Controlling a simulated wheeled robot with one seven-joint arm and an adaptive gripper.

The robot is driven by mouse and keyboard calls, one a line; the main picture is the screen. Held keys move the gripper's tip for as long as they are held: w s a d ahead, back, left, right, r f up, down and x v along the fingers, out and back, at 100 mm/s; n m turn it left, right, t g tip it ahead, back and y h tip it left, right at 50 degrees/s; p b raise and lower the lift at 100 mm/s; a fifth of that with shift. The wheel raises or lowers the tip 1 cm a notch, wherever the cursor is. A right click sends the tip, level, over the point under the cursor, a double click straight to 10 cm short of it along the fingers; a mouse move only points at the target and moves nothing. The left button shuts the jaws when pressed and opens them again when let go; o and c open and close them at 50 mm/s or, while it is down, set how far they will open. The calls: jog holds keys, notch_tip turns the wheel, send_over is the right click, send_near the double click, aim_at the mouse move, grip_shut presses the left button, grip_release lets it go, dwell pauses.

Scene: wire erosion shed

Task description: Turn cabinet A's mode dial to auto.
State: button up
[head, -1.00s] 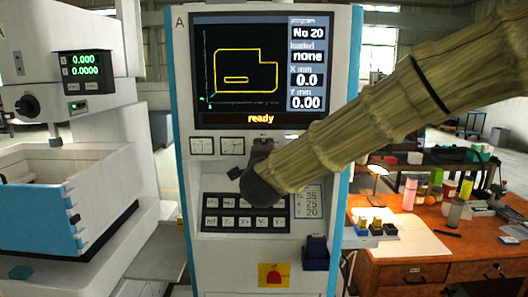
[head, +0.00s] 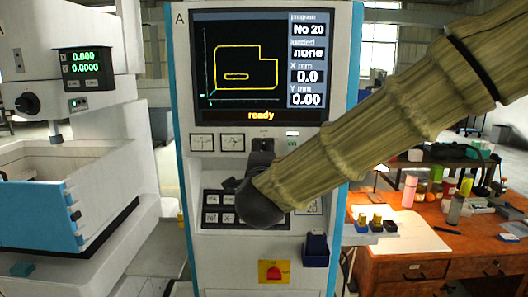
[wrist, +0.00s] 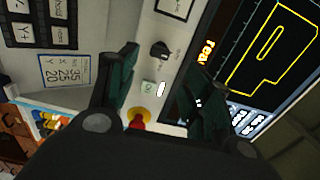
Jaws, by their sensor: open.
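Cabinet A (head: 181,180) is a white upright control cabinet with blue edges and the letter A at its top left. Its mode dial (wrist: 160,50) is a small black knob on the light panel between the keypad and the screen. In the wrist view it lies between my two fingertips, further off than they are; contact does not show. My gripper (wrist: 161,65) is open and empty, its dark green fingers on either side of the dial. In the head view my gripper (head: 257,165) is dark and hides much of the dial area. The dial's setting is too small to read.
The screen (head: 245,70) above reads "ready". Keys (head: 212,208) sit below my gripper. A red and yellow button (wrist: 138,119) is near one finger in the wrist view. A dark blue holder (head: 315,250) juts from the cabinet. A cluttered orange desk (head: 400,262) stands at right.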

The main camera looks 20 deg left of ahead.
jog(key=v, duration=0.4)
jog(key=shift+s+d, duration=0.1)
jog(key=shift+s, duration=0.05)
jog(key=shift+f, duration=0.1)
